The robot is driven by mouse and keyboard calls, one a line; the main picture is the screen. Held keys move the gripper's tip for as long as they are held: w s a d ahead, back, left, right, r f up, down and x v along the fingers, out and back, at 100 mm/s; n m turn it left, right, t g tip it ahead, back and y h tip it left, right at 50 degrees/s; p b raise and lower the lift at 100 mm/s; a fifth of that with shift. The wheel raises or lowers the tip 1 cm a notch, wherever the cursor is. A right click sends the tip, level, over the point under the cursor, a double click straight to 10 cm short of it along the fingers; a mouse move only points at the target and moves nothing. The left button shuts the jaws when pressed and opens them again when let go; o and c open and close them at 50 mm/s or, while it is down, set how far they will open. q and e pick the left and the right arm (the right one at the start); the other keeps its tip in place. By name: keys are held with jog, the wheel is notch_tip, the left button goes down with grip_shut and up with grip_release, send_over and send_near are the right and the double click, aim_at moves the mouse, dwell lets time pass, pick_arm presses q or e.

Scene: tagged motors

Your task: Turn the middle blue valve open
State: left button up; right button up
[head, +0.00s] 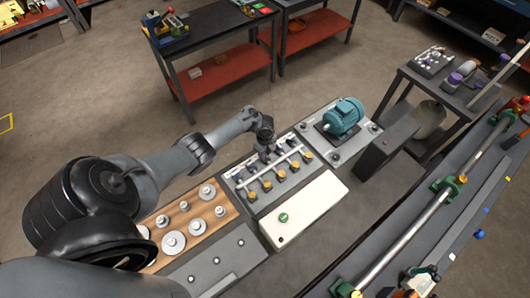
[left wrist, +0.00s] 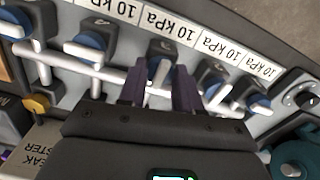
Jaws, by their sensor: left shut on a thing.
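The valve panel (head: 271,171) is a grey board with a row of small valves joined by white pipes. In the left wrist view several blue valves with white handles run in a slanting row below white "10 kPa" labels. The middle blue valve (left wrist: 160,48) is straight ahead, between my fingers' tips. My left gripper (left wrist: 160,86) has its purple fingers on either side of that valve's white handle, shut on it; the contact itself is partly hidden. In the head view my left gripper (head: 265,152) is small and dark over the panel's back edge. My right gripper is not in view.
Neighbouring blue valves (left wrist: 88,45) and (left wrist: 211,78) sit close on both sides. A teal motor (head: 342,116) stands right of the panel. A white box with a green knob (head: 283,217) lies in front. A wooden board with metal discs (head: 190,222) is at left.

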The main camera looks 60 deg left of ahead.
pick_arm(q)
jog(key=o, duration=1)
jog(key=shift+o, duration=0.2)
notch_tip(320, 180, up, 11)
jog(key=p, duration=0.3)
jog(key=shift+f, duration=0.1)
